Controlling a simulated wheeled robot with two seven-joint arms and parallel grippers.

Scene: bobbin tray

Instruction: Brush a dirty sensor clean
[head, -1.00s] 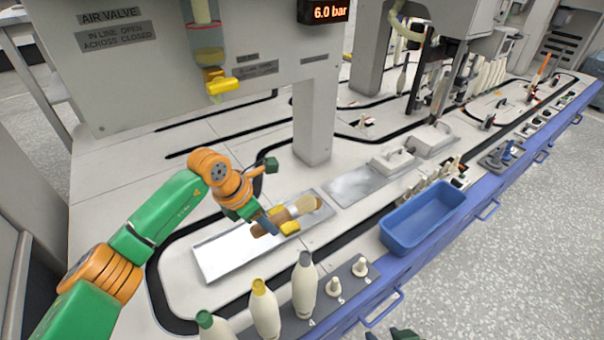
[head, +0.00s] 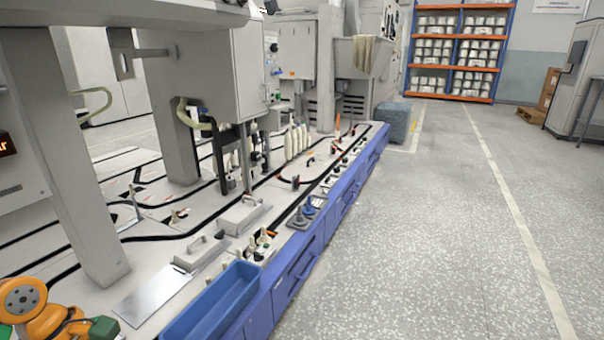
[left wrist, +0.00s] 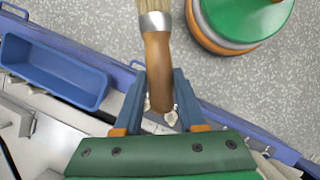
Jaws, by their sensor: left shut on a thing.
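My left gripper (left wrist: 160,100) shows in the left wrist view, its two blue-grey fingers shut on the wooden handle of a brush (left wrist: 157,55). The brush has a metal collar and pale bristles that run out of the top of the picture. It is held clear above the blue edge and the floor. In the head view only part of my left arm shows at the lower left; its fingertips and the brush are out of that view. My right gripper is in neither view. I cannot tell which part is the dirty sensor.
A blue bin (head: 190,331) stands at the table's front edge; it also shows in the left wrist view (left wrist: 50,68). Beside it lie a bare metal plate (head: 150,300) and grey handled covers (head: 240,214). Grey posts (head: 85,190) rise from the table. The floor at right is open.

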